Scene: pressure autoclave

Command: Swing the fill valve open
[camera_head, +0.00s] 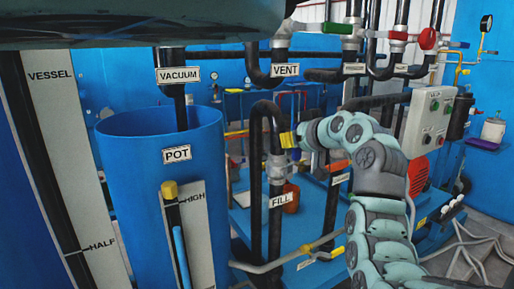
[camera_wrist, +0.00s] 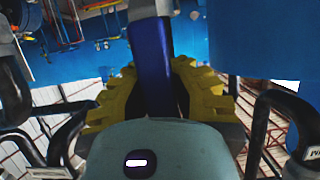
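The fill valve (camera_head: 277,168) is a grey valve body on a black upright pipe in the head view, above a white FILL label (camera_head: 281,200). My gripper (camera_head: 287,139) reaches in from the right, its yellow fingertips beside the top of this valve. The valve's handle is hidden there. In the wrist view, a blue lever (camera_wrist: 152,65), which appears to be the valve's handle, runs between the yellow fingers of my gripper (camera_wrist: 158,92). The fingers sit close on both sides of it and look shut on it. The exact contact is partly hidden.
A blue pot (camera_head: 140,165) with a level gauge stands left of the valve. VENT pipework (camera_head: 285,70) with green and red handles is above and behind. A grey control box (camera_head: 432,120) stands to the right. Pipes crowd the space around my arm.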

